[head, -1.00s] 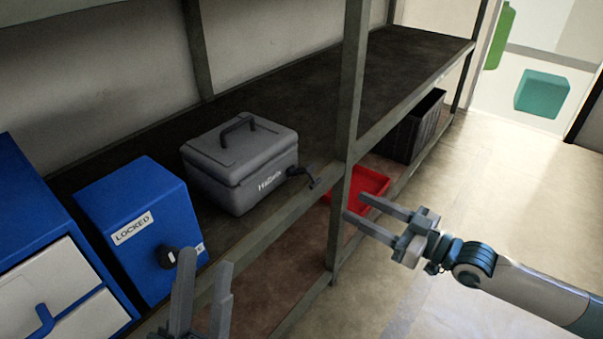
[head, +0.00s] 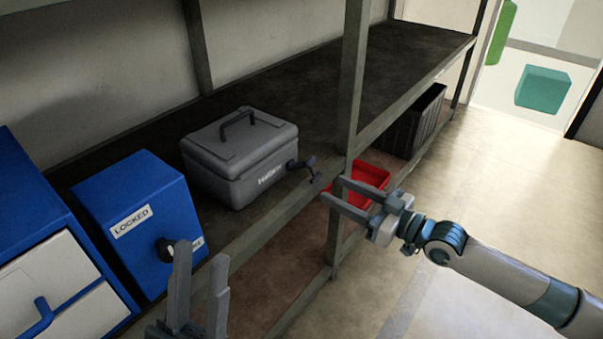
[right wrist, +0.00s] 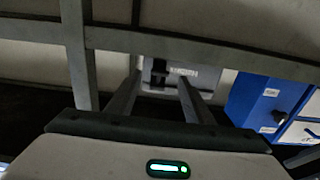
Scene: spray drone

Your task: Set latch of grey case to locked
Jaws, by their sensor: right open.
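The grey case (head: 238,160), lidded with a dark top handle, sits closed on the shelf in the head view. Its dark latch lever (head: 303,168) sticks out at the front right; I cannot tell its setting. The case also shows dimly beyond my right fingers in the right wrist view (right wrist: 180,76). My right gripper (head: 332,188) is open and empty, in front of the shelf and right of the lever, apart from it. My left gripper (head: 201,254) is open and empty at the bottom, in front of the blue box.
A blue box (head: 165,205) with a "LOCKED" label and black knob stands left of the case. A metal shelf post (head: 351,90) rises beside the lever, near my right gripper. A red bin (head: 368,174) and dark crate (head: 412,125) sit low at right. Open floor lies right.

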